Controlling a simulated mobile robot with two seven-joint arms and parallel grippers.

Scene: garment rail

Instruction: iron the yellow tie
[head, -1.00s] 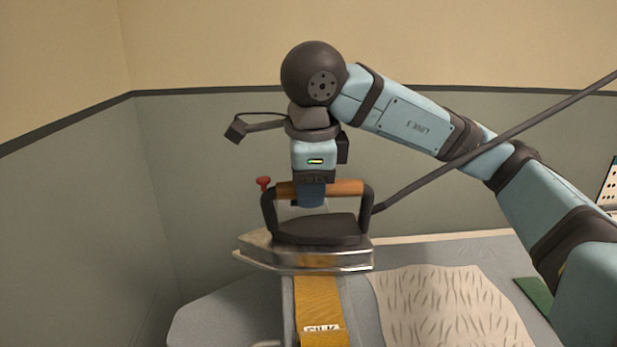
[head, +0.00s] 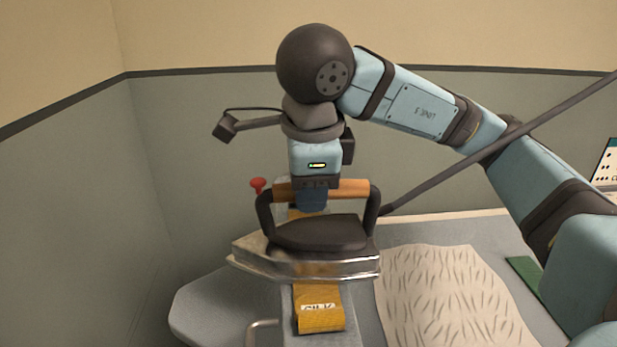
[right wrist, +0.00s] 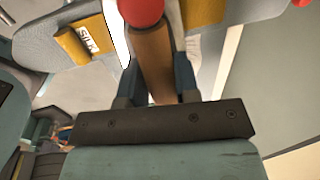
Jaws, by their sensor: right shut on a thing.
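The yellow tie (head: 318,315) lies lengthwise on a narrow grey board, its near end folded over and bearing a label that reads SILK. It also shows in the right wrist view (right wrist: 70,45), on both sides of the iron. The iron (head: 305,262), with a metal base and dark body, sits across the tie and hides its middle; I cannot tell whether its sole touches the cloth. My right gripper (head: 312,198) is shut on the iron's wooden handle (head: 348,189), which also shows in the right wrist view (right wrist: 151,62). My left gripper is out of view.
A pale cloth with dark strokes (head: 440,295) lies right of the tie on the grey ironing board (head: 210,305). A green strip (head: 530,275) lies beyond it. A dark cord (head: 450,170) rises from the iron to the upper right. The board's left end is bare.

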